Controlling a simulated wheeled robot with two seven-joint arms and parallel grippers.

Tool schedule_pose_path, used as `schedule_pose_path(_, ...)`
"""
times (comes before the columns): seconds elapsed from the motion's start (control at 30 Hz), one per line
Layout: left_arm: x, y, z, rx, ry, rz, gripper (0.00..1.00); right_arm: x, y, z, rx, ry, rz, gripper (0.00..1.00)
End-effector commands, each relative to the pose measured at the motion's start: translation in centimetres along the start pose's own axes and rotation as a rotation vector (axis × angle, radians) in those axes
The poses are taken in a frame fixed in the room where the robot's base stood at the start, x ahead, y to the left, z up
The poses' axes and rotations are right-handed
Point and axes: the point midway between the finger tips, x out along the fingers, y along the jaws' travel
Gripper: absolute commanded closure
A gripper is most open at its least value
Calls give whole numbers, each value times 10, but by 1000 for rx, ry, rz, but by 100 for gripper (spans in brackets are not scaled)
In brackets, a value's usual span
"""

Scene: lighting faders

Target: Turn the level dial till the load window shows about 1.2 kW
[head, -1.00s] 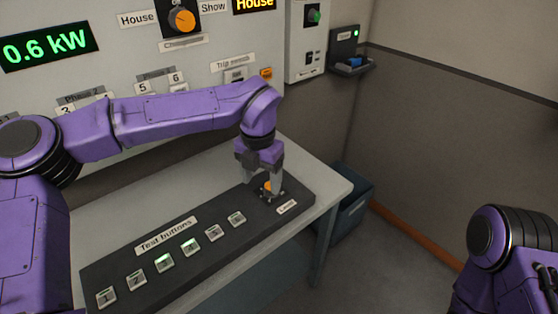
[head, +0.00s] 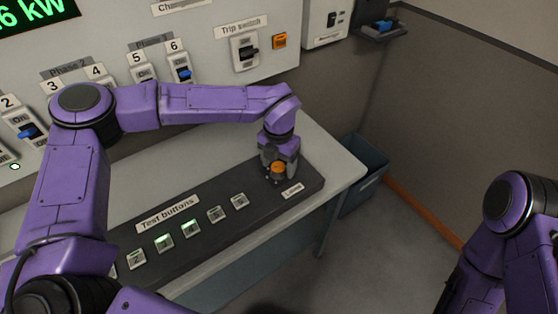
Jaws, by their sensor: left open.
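The level dial (head: 278,167) is a small orange knob at the right end of the dark console, beside a label that is hard to read. My left gripper (head: 280,175) reaches down over the dial, its jaws open with a finger on either side. I cannot tell whether the fingers touch it. The load window (head: 38,8) is at the top left, cut by the picture's edge; green digits ending in "6 kW" show. My right arm is at the lower right, its gripper out of view.
The console has a row of test buttons (head: 190,229), some lit green. Behind the desk (head: 335,178) the wall panel carries breaker switches, a trip switch (head: 245,52) and an orange button (head: 280,41). A blue bin (head: 362,176) stands right of the desk.

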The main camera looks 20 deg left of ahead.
Motion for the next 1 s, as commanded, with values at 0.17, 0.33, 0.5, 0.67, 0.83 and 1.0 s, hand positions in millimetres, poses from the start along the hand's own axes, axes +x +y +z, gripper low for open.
schedule_pose_path(0.17,1,0,0,0,0,0,31,0,0,0,0,0,0,100)
schedule_pose_path(0.33,1,0,0,0,0,0,66,0,0,0,0,-1,0,100)
schedule_pose_path(0.5,1,0,0,0,-1,0,87,0,0,0,0,0,0,100)
schedule_pose_path(0.67,0,0,0,12,-1,0,87,-2,0,-1,0,0,0,100)
schedule_pose_path(0.83,-2,0,0,64,-1,0,87,-9,1,-3,0,0,0,100)
schedule_pose_path(1.0,-3,0,0,174,-1,1,87,-20,2,-8,0,0,0,100)
